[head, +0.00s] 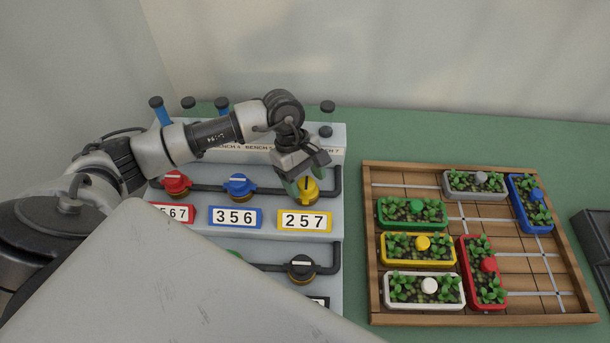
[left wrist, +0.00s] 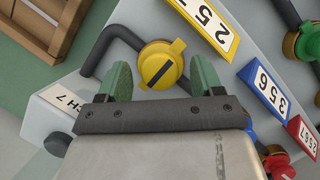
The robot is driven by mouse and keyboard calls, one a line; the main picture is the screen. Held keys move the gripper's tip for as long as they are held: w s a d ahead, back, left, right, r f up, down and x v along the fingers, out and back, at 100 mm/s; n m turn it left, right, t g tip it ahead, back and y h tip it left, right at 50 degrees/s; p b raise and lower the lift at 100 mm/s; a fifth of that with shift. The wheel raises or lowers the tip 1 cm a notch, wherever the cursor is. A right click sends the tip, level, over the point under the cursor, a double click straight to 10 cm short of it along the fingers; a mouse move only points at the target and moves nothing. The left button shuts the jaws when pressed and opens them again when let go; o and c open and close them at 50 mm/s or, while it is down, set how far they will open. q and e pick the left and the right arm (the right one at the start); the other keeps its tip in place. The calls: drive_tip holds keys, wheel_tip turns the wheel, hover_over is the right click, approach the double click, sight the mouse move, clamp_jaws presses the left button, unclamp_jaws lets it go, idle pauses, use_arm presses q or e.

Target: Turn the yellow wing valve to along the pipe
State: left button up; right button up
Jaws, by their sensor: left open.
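The yellow wing valve (head: 309,192) sits on the pipe at the right end of the upper row, above the yellow-framed 257 plate (head: 304,221). In the left wrist view the yellow wing valve (left wrist: 160,66) shows a black line that lies across the pipe (left wrist: 118,32). My left gripper (head: 303,182) is open over the valve and partly hides it in the head view. In the left wrist view the green fingers of my left gripper (left wrist: 163,78) stand on either side of the valve's near part, with a gap visible. Whether they touch it cannot be told. My right gripper is not in view.
A blue valve (head: 239,186) and a red valve (head: 175,183) sit left on the same pipe. A black valve (head: 301,268) is on the lower pipe. Blue-handled parts stand behind. A wooden tray (head: 368,250) with several planters lies to the right.

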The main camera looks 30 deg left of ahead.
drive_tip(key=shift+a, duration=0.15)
use_arm(q)
drive_tip(key=shift+c, duration=1.3)
drive_tip(key=c, duration=0.6)
drive_tip(key=shift+f+n+t+b, duration=0.2)
drive_tip(key=shift+n+t+b, duration=0.4)
drive_tip(key=shift+n+b, duration=1.15)
drive_tip(key=shift+c, duration=0.2)
drive_tip(key=n+t+b, duration=0.2)
drive_tip(key=n+b, duration=0.2)
drive_tip(key=n, duration=0.1)
drive_tip(key=shift+s+b, duration=0.1)
drive_tip(key=shift+b, duration=0.2)
drive_tip(key=n+t+b, duration=0.1)
drive_tip(key=n+b, duration=0.1)
drive_tip(key=n+y+b, duration=0.1)
drive_tip(key=n+b, duration=0.1)
drive_tip(key=n, duration=0.1)
drive_tip(key=shift+s+d+n+t, duration=0.1)
drive_tip(key=shift+n+t, duration=0.25)
drive_tip(key=shift+t, duration=0.05)
drive_tip(key=shift+r+n+t+y+b, duration=0.2)
drive_tip(key=shift+n+t+y+b, duration=0.2)
drive_tip(key=shift+n+y+b, duration=0.85)
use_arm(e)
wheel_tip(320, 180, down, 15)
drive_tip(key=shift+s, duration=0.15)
use_arm(q)
drive_tip(key=shift+n+h, duration=0.35)
drive_tip(key=shift+n, duration=0.4)
